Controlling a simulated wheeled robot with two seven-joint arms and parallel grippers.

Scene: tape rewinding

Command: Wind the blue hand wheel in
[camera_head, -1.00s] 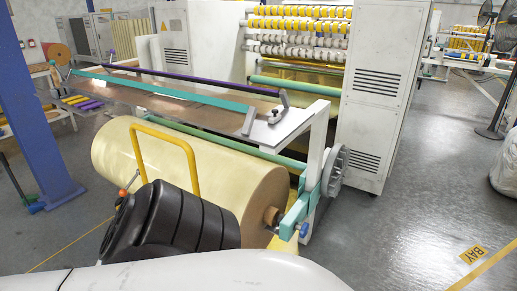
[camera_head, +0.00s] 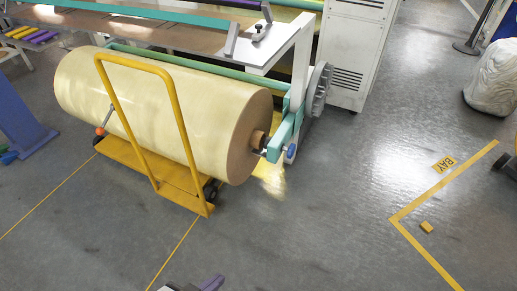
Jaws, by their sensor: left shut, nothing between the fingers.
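The small blue hand wheel (camera_head: 291,151) sits at the outer end of the teal arm bracket (camera_head: 283,136), by the near end of the large yellow tape roll (camera_head: 165,110). The roll's brown core (camera_head: 259,139) meets the bracket there. The tip of my left gripper (camera_head: 195,286), grey and purple, shows at the bottom edge, mostly cut off. It is shut and empty, well below and left of the hand wheel and apart from it. My right gripper is not in view.
A yellow trolley (camera_head: 177,190) with an upright handle stands in front of the roll. A grey spoked wheel (camera_head: 318,90) is on the machine's frame. A small yellow block (camera_head: 426,227) lies in the taped bay corner. The floor right of the trolley is clear.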

